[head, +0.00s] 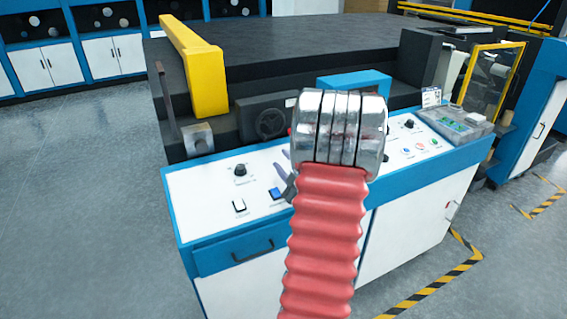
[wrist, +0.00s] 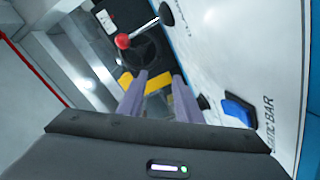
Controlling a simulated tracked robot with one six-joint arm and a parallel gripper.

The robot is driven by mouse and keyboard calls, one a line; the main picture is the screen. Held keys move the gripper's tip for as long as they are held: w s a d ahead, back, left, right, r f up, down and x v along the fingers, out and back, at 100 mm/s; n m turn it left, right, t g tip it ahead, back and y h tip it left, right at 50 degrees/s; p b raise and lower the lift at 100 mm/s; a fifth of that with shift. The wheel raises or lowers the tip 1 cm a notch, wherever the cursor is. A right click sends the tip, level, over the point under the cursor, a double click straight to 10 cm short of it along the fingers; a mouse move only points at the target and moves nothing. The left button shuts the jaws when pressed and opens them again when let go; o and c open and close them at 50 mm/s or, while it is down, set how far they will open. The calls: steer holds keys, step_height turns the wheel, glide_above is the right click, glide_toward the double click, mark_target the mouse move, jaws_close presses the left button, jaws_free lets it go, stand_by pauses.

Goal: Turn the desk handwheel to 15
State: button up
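The desk handwheel (head: 270,123) is a dark wheel on the dark front of the machine, just behind the white desk top. In the wrist view the handwheel (wrist: 150,52) shows beyond the fingers, partly covered by a red-knobbed lever. Its number setting is not readable. My gripper (wrist: 158,85) has two purple-grey fingers that stand apart with nothing between them. In the head view my gripper (head: 282,166) is mostly hidden behind my red arm, with a finger showing over the desk, apart from the wheel.
The red lever knob (wrist: 123,41) sits close to the wheel. A blue rocker switch (wrist: 238,110) lies right of the fingers in the wrist view. The white desk top (head: 207,185) carries a black knob (head: 240,169). A yellow arm (head: 200,70) rises left of the wheel.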

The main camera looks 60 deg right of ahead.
steer(key=shift+g+y, duration=0.3)
steer(key=shift+g, duration=0.3)
steer(key=w+a+r, duration=0.1)
steer(key=w+a, duration=0.1)
steer(key=w, duration=0.1)
steer(key=w+a+r, duration=0.1)
steer(key=w+a, duration=0.1)
steer(key=shift+a+r, duration=0.1)
steer(key=shift+r, duration=0.25)
steer(key=w+a+r+m+g+y, duration=0.1)
steer(key=w+a+r+m+g, duration=0.15)
steer(key=a, duration=0.75)
steer(key=w+a+r+m+g+y, duration=0.1)
steer(key=w+a+r+y, duration=0.15)
steer(key=a, duration=0.75)
steer(key=s+a+g+y, duration=0.1)
steer(key=s+a, duration=0.5)
steer(key=a, duration=0.3)
steer(key=s+a+g+y, duration=0.2)
steer(key=s+a, duration=0.4)
steer(key=a, duration=0.4)
steer(key=s+a+m+g+y, duration=0.1)
steer(key=s+a+g+y, duration=0.1)
steer(key=s+a, duration=0.5)
steer(key=a+f, duration=0.1)
steer(key=a, duration=0.1)
steer(key=shift+a, duration=0.3)
